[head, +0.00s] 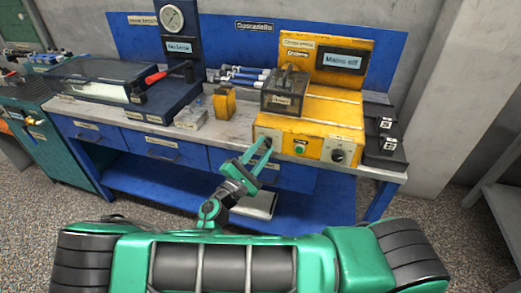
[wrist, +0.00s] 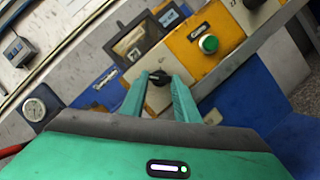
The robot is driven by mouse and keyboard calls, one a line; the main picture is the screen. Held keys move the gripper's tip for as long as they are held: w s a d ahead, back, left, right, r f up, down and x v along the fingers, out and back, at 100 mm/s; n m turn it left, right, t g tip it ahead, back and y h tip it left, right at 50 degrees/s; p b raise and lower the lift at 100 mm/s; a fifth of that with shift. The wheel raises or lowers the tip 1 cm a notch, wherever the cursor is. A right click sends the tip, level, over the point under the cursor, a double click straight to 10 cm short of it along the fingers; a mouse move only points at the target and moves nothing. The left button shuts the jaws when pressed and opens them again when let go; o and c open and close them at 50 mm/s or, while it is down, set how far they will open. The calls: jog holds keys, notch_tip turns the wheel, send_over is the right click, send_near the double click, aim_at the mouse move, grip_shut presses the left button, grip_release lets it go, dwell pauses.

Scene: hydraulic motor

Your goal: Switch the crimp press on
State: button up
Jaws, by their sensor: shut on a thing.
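The crimp press (head: 315,115) is a yellow machine at the right of the blue bench. Its screen (head: 341,61) reads "Mains off". My gripper (head: 265,145) reaches the left end of its front panel. In the wrist view my gripper (wrist: 160,80) is shut on a black rotary knob (wrist: 158,76) on a pale plate, one green finger on each side. In the head view the fingers largely hide this knob. A green button (head: 299,149) sits right of it, also in the wrist view (wrist: 208,43). A second black knob (head: 338,156) is at the panel's right end.
A dark box (head: 284,92) sits on the press front. A gauge (head: 172,18) and a red-handled device (head: 165,75) stand at the left of the bench. Black boxes (head: 384,148) stand right of the press. Floor (head: 440,215) is clear at the right.

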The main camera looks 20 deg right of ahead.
jog(key=shift+r+m+g+y, duration=0.2)
jog(key=shift+m+g+y, duration=0.5)
jog(key=shift+m, duration=2)
jog(key=shift+r+m+g+y, duration=0.35)
jog(key=shift+m+y, duration=0.7)
jog(key=shift+m, duration=1.65)
jog(key=shift+r+m+g+y, duration=0.1)
jog(key=shift+m+g+y, duration=0.65)
jog(key=shift+m, duration=1.95)
jog(key=o, duration=1)
jog(key=shift+o, duration=0.2)
jog(key=v, duration=1)
jog(key=shift+s+a, duration=0.25)
